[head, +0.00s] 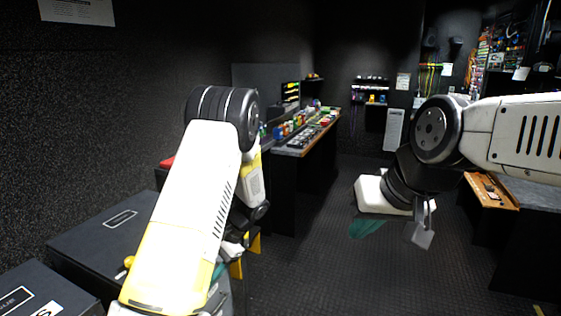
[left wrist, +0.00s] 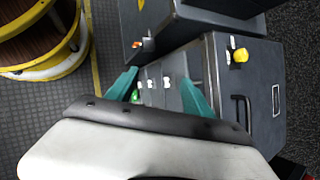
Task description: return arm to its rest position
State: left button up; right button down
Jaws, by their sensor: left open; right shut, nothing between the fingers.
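My left arm (head: 185,215) rises from the lower left in the head view, bent at a black joint, with its forearm hanging down behind it. In the left wrist view my left gripper (left wrist: 160,88) has two teal fingers spread apart, pointing down over dark equipment, with no object between them. My right arm (head: 515,138) comes in from the right in the head view, folded at its black elbow. My right gripper (head: 367,229) shows teal fingers below the white hand, held above the dark floor. The fingers are together with nothing held.
Black cases (head: 100,235) stand at the lower left. A control desk (head: 310,140) with colourful buttons runs along the back. A wooden-edged counter (head: 490,190) is at the right. The left wrist view shows a yellow-rimmed round object (left wrist: 45,72). Open floor (head: 310,260) lies between the arms.

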pick_arm(q)
jog(key=s+d+r+n+t+h, duration=0.2)
jog(key=s+r, duration=0.4)
jog(key=r, duration=0.3)
jog(key=s+d+r+n+t+h, duration=0.2)
jog(key=s+d+r+t+h, duration=0.1)
jog(key=s+r, duration=0.4)
jog(key=s+d+r+n+t+h, duration=0.2)
jog(key=s+r, duration=0.4)
jog(key=r, duration=0.7)
jog(key=shift+s+d+n+t+h, duration=0.35)
jog(key=shift+t+h, duration=0.55)
jog(key=shift+h, duration=0.3)
